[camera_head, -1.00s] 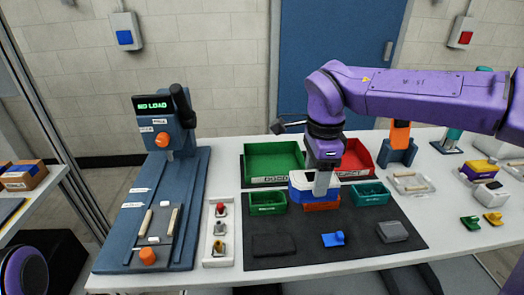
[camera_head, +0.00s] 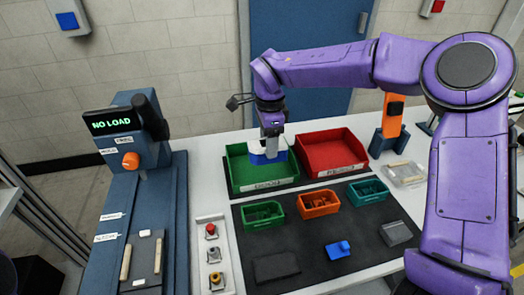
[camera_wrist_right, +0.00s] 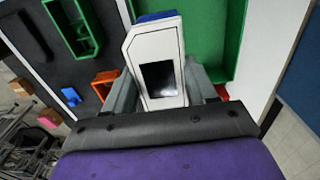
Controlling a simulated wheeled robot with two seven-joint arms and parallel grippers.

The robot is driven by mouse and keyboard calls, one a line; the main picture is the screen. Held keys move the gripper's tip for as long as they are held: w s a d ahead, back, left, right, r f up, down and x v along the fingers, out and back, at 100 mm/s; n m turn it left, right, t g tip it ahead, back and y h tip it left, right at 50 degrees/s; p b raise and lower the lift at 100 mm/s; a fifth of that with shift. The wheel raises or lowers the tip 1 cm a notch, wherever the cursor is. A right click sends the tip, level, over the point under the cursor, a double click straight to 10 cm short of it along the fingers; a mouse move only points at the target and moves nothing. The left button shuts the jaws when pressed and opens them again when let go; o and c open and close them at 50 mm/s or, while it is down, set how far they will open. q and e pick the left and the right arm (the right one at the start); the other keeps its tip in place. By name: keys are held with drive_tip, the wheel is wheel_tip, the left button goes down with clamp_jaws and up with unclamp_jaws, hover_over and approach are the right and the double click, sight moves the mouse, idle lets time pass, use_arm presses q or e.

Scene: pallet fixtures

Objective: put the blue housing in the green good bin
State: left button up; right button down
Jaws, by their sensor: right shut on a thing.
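The blue housing (camera_head: 258,159), blue with a white face and a dark window, is held by my right gripper (camera_head: 271,146). In the head view it overlaps the back right part of the green good bin (camera_head: 239,183); I cannot tell its height above the bin floor. In the right wrist view the housing (camera_wrist_right: 157,55) sits between the two grey fingers of the gripper (camera_wrist_right: 160,90), with the green bin (camera_wrist_right: 236,40) beside and behind it. The fingers hide part of the housing. My left gripper is out of view.
A red bin (camera_head: 332,153) stands right beside the green one. Small green (camera_head: 262,215), orange (camera_head: 318,203) and teal (camera_head: 368,192) bins stand in front on the dark mat. A small blue part (camera_head: 338,250) lies on the mat. A test press (camera_head: 135,150) reads NO LOAD.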

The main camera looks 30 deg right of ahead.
drive_tip(key=w+f, duration=0.1)
drive_tip(key=f, duration=0.1)
drive_tip(key=w+f+p, duration=0.1)
drive_tip(key=w, duration=0.1)
drive_tip(key=w+f, duration=0.1)
drive_tip(key=f, duration=0.1)
drive_tip(key=shift+w+d+f, duration=0.3)
drive_tip(key=shift+d+f, duration=0.05)
drive_tip(key=shift+d, duration=0.05)
wheel_tip(320, 180, down, 3)
drive_tip(key=shift+r+p, duration=0.15)
drive_tip(key=shift+p, duration=0.3)
drive_tip(key=shift+f, duration=0.25)
drive_tip(key=shift+f, duration=0.1)
drive_tip(key=shift+c, duration=1.7)
unclamp_jaws()
wheel_tip(320, 180, up, 12)
drive_tip(key=b, duration=0.1)
drive_tip(key=shift+r+b, duration=0.2)
drive_tip(key=shift+b, duration=0.1)
drive_tip(key=shift+f, duration=0.1)
